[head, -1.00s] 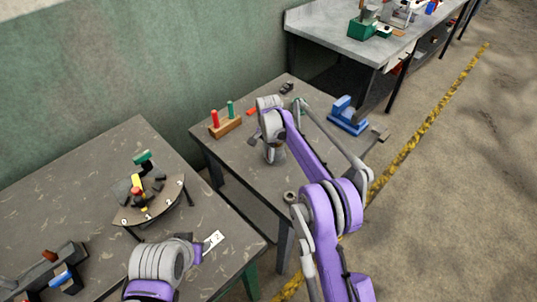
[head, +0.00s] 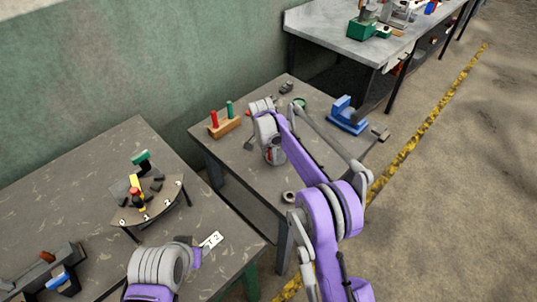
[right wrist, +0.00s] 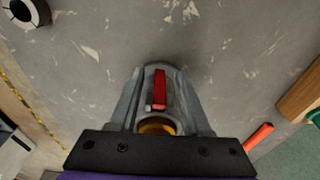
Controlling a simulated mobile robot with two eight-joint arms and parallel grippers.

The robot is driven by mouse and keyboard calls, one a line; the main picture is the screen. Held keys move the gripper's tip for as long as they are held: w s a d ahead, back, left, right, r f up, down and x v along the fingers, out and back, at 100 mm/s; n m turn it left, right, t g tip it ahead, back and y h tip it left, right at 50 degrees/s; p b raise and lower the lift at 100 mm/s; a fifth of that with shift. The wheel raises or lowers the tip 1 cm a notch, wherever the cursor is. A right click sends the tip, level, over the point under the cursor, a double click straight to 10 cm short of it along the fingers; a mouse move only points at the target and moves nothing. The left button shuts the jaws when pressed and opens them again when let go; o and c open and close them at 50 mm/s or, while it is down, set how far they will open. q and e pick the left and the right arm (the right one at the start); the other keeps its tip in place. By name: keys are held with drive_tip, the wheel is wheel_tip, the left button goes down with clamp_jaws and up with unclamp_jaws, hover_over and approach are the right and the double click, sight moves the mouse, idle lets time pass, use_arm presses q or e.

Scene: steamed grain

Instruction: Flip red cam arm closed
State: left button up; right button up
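A narrow red bar (right wrist: 159,90), apparently the red cam arm, shows at the centre of the right wrist view. It lies in line with my right gripper (right wrist: 158,72), between its grey finger shapes. A brass-coloured round part (right wrist: 157,126) is just below it, partly hidden by the black gripper base. In the head view, a bit of red shows beside my right gripper (head: 272,156), over the middle table. I cannot tell whether the fingers touch it. My left gripper (head: 200,250) is low over the near table by a white numbered plate (head: 211,240); its finger state is unclear.
A wooden block (head: 224,127) with red and green pegs stands at the table's left. A dark ring (head: 289,196) lies near its front edge. A blue clamp-like fixture (head: 347,115) stands to the right. A curved stand (head: 150,212) occupies the near table.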

drive_tip(key=shift+r, duration=0.1)
use_arm(q)
drive_tip(key=shift+w+r, duration=0.1)
drive_tip(key=shift+r, duration=0.15)
use_arm(e)
wheel_tip(320, 180, up, 11)
drive_tip(key=s, duration=0.1)
drive_tip(key=shift+a+f, duration=0.2)
drive_tip(key=shift+a, duration=0.25)
